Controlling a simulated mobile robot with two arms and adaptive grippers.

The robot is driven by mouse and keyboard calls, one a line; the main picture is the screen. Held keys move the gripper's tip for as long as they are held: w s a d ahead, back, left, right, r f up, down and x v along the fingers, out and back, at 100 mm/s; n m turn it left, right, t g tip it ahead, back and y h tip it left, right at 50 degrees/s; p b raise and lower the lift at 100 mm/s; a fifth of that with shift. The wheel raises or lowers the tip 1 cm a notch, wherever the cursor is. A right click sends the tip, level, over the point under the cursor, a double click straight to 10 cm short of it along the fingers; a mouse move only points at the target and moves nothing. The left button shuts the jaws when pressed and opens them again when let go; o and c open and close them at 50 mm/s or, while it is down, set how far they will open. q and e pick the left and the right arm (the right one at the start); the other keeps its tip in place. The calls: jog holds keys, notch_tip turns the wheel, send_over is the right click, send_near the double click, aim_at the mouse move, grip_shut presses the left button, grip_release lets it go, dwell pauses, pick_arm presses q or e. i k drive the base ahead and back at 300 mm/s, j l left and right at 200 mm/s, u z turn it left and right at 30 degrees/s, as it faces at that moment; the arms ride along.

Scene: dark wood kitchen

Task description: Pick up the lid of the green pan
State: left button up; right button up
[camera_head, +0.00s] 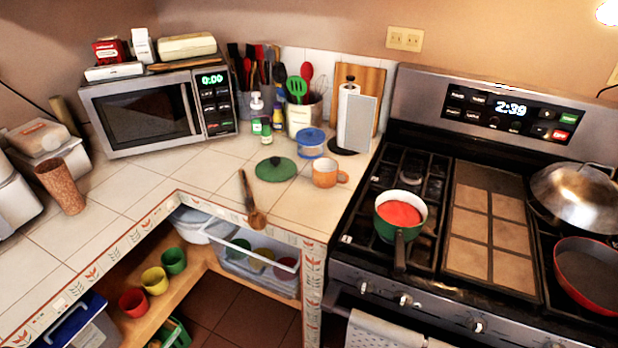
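The green pan (396,232) stands on the left burners of the stove, with red contents showing inside and its dark handle pointing to the front. It has no lid on it. A round green lid (276,170) with a dark knob lies flat on the white tiled counter, left of the stove and next to an orange mug. Neither of my grippers shows in the head view.
A paper towel holder (356,120) stands behind. A microwave (155,108) is at the back left. The counter left of the lid is clear.

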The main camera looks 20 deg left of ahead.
aim_at(274, 169)
jog(key=i+j+u, duration=0.15)
jog(key=j+u, duration=0.2)
jog(key=i+j+u, duration=0.3)
jog(key=j, duration=0.2)
jog(key=i+j+u, duration=0.2)
jog(key=j+u, duration=0.15)
